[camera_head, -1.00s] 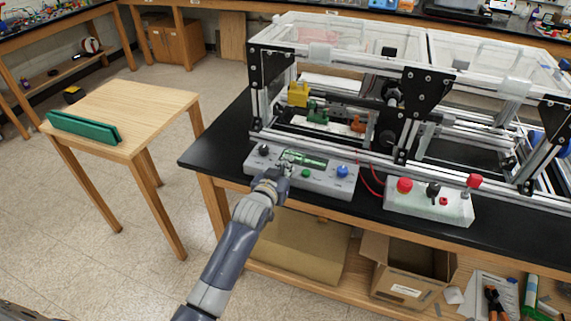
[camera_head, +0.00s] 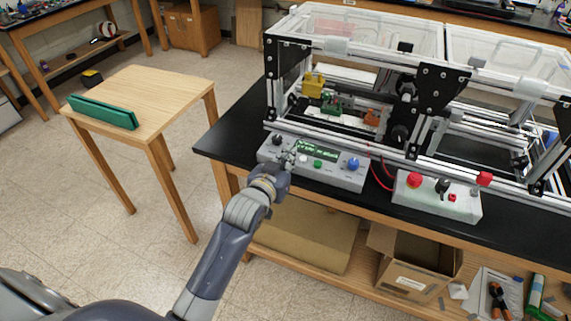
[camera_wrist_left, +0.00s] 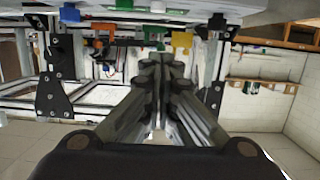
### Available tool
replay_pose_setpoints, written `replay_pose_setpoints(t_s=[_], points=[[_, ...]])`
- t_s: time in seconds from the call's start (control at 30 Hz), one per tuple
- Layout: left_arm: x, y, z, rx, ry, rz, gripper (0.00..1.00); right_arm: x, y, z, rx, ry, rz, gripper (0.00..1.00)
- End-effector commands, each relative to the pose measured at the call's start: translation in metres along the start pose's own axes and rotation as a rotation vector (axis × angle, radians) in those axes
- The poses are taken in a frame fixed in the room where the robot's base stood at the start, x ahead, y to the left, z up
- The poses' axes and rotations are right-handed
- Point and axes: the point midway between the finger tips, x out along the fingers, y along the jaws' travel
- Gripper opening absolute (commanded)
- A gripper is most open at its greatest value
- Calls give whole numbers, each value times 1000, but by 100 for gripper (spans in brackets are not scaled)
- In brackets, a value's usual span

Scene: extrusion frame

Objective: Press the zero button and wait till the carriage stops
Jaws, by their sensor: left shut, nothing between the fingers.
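The grey control box (camera_head: 335,178) sits on the black bench top in front of the aluminium frame. It has a green display (camera_head: 318,150), a black knob (camera_head: 277,139), a white button (camera_head: 303,159), a green button (camera_head: 318,164) and a blue knob (camera_head: 353,164). Labels are too small to read. My left gripper (camera_head: 288,158) is shut and empty at the box's left part, left of the white button; contact cannot be told. In the left wrist view its closed fingers (camera_wrist_left: 163,62) point towards the box. My right gripper is out of view. Which frame part is the carriage is unclear.
The extrusion frame (camera_head: 350,50) holds yellow (camera_head: 313,85), green (camera_head: 331,103) and orange (camera_head: 371,117) parts. A second box (camera_head: 430,203) with red buttons stands to the right. A small wooden table (camera_head: 150,95) stands left, with free floor between.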

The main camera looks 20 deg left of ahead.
Motion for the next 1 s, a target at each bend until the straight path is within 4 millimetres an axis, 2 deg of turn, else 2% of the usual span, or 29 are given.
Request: replay_pose_setpoints(t_s=[0.1, 0.3, 0.83, 0.93, 0.97, 1.0], points=[[-12, 0, 1, 0, 1, 0, 0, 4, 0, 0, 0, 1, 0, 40], [-22, 0, -1, 0, 2, 0, 0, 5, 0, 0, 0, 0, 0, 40], [-22, 0, 1, 0, -2, 0, 0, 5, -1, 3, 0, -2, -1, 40], [-18, 1, 22, 3, -35, 3, 0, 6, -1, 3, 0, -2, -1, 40], [-16, 2, 33, 5, -53, 4, 0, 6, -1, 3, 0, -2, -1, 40], [-12, 3, 53, 8, -84, 7, 0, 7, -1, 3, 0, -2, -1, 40]])
